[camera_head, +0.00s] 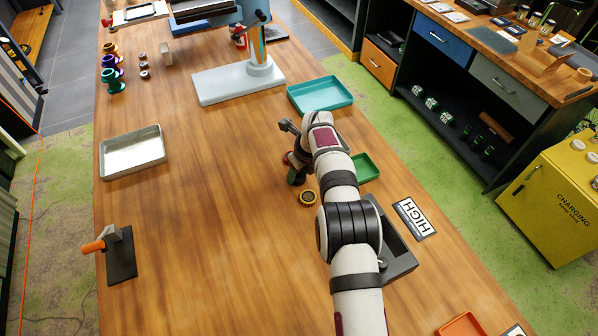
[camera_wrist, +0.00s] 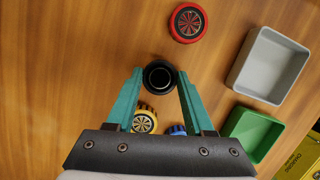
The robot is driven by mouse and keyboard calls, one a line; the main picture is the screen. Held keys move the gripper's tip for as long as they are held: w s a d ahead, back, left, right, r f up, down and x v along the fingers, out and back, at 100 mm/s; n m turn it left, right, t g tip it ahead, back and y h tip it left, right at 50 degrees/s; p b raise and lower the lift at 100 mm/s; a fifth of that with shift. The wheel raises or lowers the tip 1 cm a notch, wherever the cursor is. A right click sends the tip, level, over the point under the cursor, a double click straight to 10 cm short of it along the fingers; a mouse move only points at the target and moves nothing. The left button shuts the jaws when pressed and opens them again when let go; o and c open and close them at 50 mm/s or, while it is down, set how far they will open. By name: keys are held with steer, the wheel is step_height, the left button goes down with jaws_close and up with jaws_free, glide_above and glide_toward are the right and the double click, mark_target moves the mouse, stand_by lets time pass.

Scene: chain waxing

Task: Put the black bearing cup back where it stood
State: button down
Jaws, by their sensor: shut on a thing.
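My gripper (camera_wrist: 160,76) is shut on the black bearing cup (camera_wrist: 159,77). Its two teal fingers touch the cup from either side near their tips. In the wrist view the cup shows its round dark opening towards the camera. Whether its base touches the table cannot be told. In the head view my gripper (camera_head: 296,172) is low over the middle of the table, with the cup hard to make out in the dark shapes there.
A red round part (camera_wrist: 187,22) lies beyond the cup. A yellow one (camera_wrist: 145,121) and a blue one (camera_wrist: 178,130) sit close by the fingers. A grey tray (camera_wrist: 243,75) and a green tray (camera_wrist: 230,130) lie to the right. The table's left middle is clear.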

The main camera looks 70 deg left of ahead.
steer(key=shift+c, duration=1.4)
jaws_free()
steer(key=shift+f, duration=0.1)
steer(key=s+v, duration=0.1)
steer(key=v, duration=1.1)
steer(key=w+d+r+n, duration=0.1)
steer(key=w+d+r, duration=0.3)
steer(key=d, duration=0.4)
steer(key=w+d+r+n, duration=0.1)
steer(key=w+d+r, duration=0.35)
steer(key=d, duration=0.45)
steer(key=w+d+r+n, duration=0.25)
steer(key=w+d, duration=0.25)
steer(key=d, duration=0.3)
steer(key=s+d+r+n, duration=0.1)
steer(key=s+d, duration=0.2)
steer(key=d, duration=0.4)
steer(key=s+d+r+n+h, duration=0.1)
steer(key=s+d, duration=0.1)
steer(key=d, duration=0.4)
steer(key=s+d+r+n, duration=0.1)
steer(key=s+d, duration=0.2)
steer(key=d, duration=0.4)
steer(key=s+d+f+n, duration=0.2)
steer(key=s+d+f, duration=0.2)
steer(key=s+d, duration=0.3)
steer(key=s, duration=0.3)
steer(key=shift+t, duration=0.3)
